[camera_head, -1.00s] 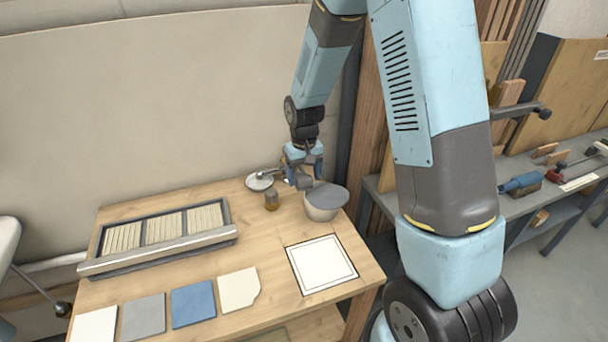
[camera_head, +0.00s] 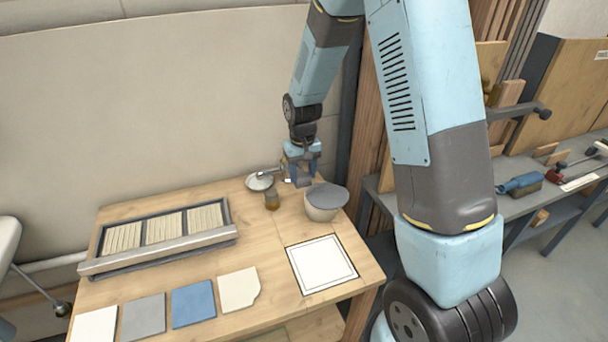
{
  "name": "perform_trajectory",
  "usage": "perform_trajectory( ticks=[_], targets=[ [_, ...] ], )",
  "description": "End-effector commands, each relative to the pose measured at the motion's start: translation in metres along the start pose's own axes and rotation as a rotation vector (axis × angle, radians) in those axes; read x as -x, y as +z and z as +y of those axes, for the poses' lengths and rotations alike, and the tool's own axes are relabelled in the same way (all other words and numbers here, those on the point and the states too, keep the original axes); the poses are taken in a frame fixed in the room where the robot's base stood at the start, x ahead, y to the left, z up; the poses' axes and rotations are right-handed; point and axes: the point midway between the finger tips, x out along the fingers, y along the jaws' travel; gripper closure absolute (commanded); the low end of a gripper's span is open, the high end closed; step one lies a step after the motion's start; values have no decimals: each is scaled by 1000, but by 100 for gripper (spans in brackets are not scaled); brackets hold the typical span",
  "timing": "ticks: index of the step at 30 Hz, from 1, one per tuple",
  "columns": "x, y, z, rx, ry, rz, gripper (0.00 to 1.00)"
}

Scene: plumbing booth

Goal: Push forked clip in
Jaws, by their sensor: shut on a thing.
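My gripper (camera_head: 299,182) points down over the back right of the wooden table (camera_head: 265,240), just behind the grey-topped bucket. It is shut on a small grey thing, too small and partly covered by the fingers to identify. I cannot make out a forked clip or its slot in this view. Beside the gripper, to the left, are a round pale metal piece (camera_head: 259,182) with a grey arm and a small brown jar (camera_head: 272,200). I cannot tell whether the gripper touches either of them.
The bucket (camera_head: 323,213) stands close in front of the gripper. A slatted tray (camera_head: 160,250) lies at left, flat tiles (camera_head: 193,303) along the front, and a white framed square (camera_head: 321,265) at right. A wall rises behind; a tool shelf (camera_head: 525,210) stands at right.

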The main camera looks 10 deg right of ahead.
Motion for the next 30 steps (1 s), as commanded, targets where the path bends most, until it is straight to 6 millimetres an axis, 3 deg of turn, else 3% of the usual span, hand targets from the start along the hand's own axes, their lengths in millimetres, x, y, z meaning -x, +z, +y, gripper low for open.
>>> perform_trajectory(
  ticks=[6,17,18,25,30],
  targets=[
    [0,-34,0,-1,0,2,100],
    [0,-39,0,0,0,2,100],
    [0,-39,0,0,0,2,44],
    [0,-39,0,0,0,2,22],
    [0,-39,0,0,0,1,21]
  ],
)
